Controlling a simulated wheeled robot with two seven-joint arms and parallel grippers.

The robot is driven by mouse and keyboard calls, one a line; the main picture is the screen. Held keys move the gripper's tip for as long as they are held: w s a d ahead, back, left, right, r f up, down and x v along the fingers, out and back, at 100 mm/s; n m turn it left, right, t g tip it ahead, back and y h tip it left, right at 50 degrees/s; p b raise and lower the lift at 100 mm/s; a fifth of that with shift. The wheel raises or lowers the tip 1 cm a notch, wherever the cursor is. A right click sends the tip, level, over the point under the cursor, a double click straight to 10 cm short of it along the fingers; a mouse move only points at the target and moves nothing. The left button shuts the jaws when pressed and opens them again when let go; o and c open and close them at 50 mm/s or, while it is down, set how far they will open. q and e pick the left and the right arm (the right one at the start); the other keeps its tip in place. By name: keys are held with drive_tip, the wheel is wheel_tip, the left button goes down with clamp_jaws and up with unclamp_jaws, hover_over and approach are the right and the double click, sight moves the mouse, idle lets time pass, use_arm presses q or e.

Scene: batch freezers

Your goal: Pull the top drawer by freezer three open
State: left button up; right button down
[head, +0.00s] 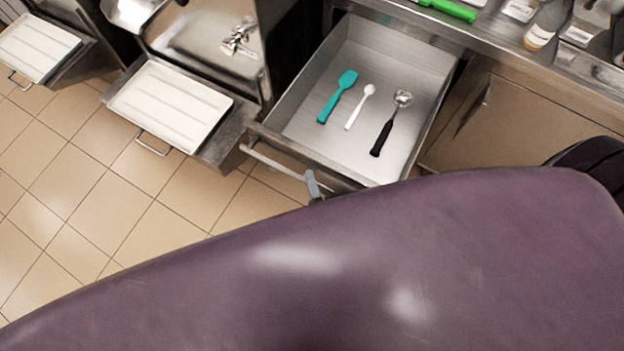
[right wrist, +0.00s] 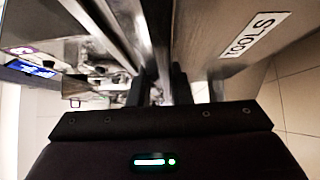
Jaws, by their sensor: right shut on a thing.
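The top drawer (head: 440,75) is pulled out from under the steel counter and its inside shows. In it lie a teal spatula (head: 338,96), a small white spoon (head: 360,106) and a scoop with a black handle (head: 389,130). The bar handle (head: 268,161) runs along the drawer's front. My right gripper (head: 314,187) is shut on this handle, mostly hidden behind my purple arm. In the right wrist view its dark fingers (right wrist: 164,82) are beside the drawer front (right wrist: 215,65) with its "TOOLS" label (right wrist: 254,36). My left gripper is out of view.
Left of the drawer, a freezer (head: 205,40) with a spout has a white tray (head: 170,105) on its shelf; another white tray (head: 37,47) is farther left. Tiled floor (head: 130,215) is clear.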

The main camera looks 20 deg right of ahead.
drive_tip(key=c, duration=1.3)
unclamp_jaws()
drive_tip(key=s, duration=0.2)
drive_tip(key=s+b, duration=0.1)
drive_tip(key=s, duration=0.4)
drive_tip(key=shift+s+a, duration=0.3)
drive_tip(key=shift+s, duration=0.1)
drive_tip(key=shift+f, duration=0.1)
drive_tip(key=s+d+f+m+g+y, duration=0.1)
drive_tip(key=d+f+m+g, duration=0.25)
drive_tip(key=f, duration=0.75)
drive_tip(key=s+d+f+m+g, duration=0.1)
drive_tip(key=d+f+m+g, duration=0.25)
drive_tip(key=f, duration=0.65)
drive_tip(key=s+d+f+m+g, duration=0.2)
drive_tip(key=s+f+g, duration=0.1)
drive_tip(key=s+f, duration=0.1)
drive_tip(key=s+d+f+m+g, duration=0.2)
drive_tip(key=s+f+m+g, duration=0.1)
drive_tip(key=s+f, duration=0.1)
drive_tip(key=s+d+f+m+g, duration=0.2)
drive_tip(key=s+f+g, duration=0.2)
drive_tip(key=s+f, duration=0.1)
drive_tip(key=shift+s+f+m+y, duration=0.1)
drive_tip(key=shift+s+m+y, duration=0.25)
drive_tip(key=shift+s, duration=0.3)
